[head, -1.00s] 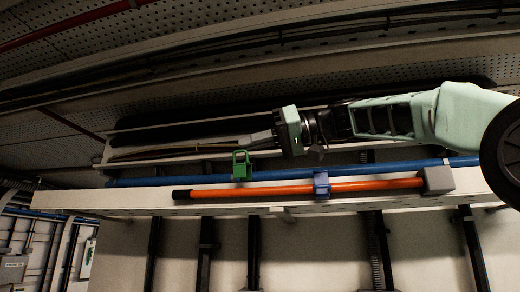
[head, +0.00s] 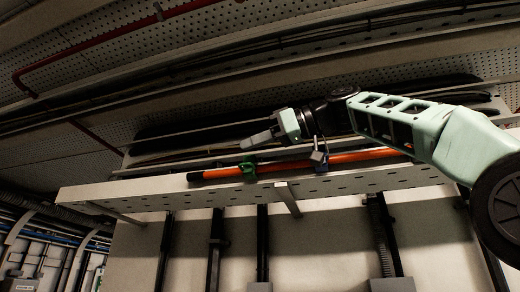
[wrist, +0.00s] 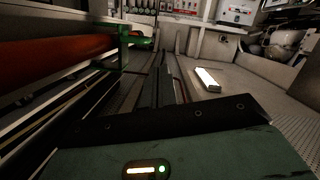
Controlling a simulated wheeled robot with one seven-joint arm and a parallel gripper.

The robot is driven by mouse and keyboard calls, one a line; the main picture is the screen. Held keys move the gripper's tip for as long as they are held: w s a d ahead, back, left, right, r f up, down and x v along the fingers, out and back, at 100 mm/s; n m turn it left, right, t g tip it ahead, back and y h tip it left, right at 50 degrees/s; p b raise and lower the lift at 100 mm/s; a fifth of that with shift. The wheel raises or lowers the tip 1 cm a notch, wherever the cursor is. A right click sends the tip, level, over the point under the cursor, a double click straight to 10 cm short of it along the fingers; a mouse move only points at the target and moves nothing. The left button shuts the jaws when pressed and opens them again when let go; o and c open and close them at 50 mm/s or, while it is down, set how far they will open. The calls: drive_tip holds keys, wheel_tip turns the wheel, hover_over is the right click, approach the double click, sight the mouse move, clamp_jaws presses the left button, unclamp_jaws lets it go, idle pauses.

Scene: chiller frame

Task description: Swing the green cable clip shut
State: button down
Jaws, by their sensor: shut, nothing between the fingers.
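The green cable clip (head: 248,170) sits by the left part of the orange cable (head: 222,173), at the shelf's front. It also shows at the upper left of the wrist view (wrist: 123,50), beside the orange cable (wrist: 45,57), with a green piece reaching to the right. I cannot tell whether its swinging part is open or closed. My gripper (head: 246,144) is shut and empty. In the head view its fingertips point left, just above and behind the clip; contact cannot be made out.
The perforated pale shelf (head: 160,193) runs along under the cable. Pipes and a perforated ceiling lie above. Open space lies in front of the shelf.

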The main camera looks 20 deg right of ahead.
drive_tip(key=shift+f+n+t+h+b, duration=0.3)
drive_tip(key=shift+f+n+t+b, duration=0.2)
drive_tip(key=shift+f+n+b, duration=1.15)
drive_tip(key=shift+r+b, duration=0.2)
drive_tip(key=shift+b, duration=0.1)
drive_tip(key=shift+r, duration=0.1)
